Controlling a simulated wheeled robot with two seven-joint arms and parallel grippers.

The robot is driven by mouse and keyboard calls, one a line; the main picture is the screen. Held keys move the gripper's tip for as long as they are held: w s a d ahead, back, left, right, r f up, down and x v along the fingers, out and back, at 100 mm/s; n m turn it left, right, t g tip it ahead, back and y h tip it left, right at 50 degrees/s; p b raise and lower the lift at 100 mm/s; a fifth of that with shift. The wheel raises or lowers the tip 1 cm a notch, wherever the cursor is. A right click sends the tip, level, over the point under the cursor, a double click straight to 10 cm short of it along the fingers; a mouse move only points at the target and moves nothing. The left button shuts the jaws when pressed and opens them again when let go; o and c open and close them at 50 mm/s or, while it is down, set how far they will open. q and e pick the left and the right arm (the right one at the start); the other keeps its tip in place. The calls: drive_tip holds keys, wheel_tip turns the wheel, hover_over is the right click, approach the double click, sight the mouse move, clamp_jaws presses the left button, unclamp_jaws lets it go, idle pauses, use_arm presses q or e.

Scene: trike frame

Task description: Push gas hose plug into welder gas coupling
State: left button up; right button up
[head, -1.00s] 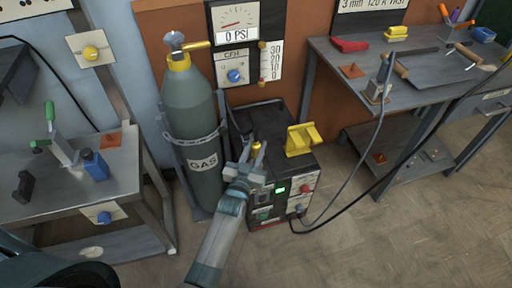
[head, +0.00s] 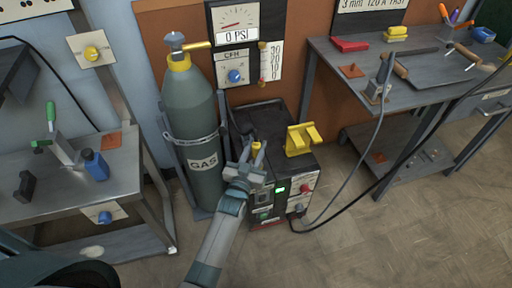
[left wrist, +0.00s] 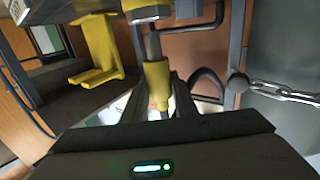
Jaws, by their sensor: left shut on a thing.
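My left gripper (head: 252,158) is shut on the yellow gas hose plug (head: 257,146), just over the front of the welder's top. In the left wrist view the yellow plug (left wrist: 157,85) stands between the fingers, with a grey shaft (left wrist: 152,45) running up from it. The shaft reaches toward a metal ring with a yellow band (left wrist: 147,12), cut off by the top edge. This may be the gas coupling; I cannot tell whether they touch. The welder (head: 268,115) is a dark box with a green display. My right gripper is not in view.
A grey gas cylinder (head: 190,105) stands chained close left of the welder. A yellow bracket (head: 301,139) sits on the welder's right side. Cables run from its front to the right bench (head: 430,75). A left bench (head: 130,175) holds tools. The front floor is clear.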

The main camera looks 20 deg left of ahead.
sight(255, 157)
use_arm(q)
drive_tip(key=shift+p, duration=0.4)
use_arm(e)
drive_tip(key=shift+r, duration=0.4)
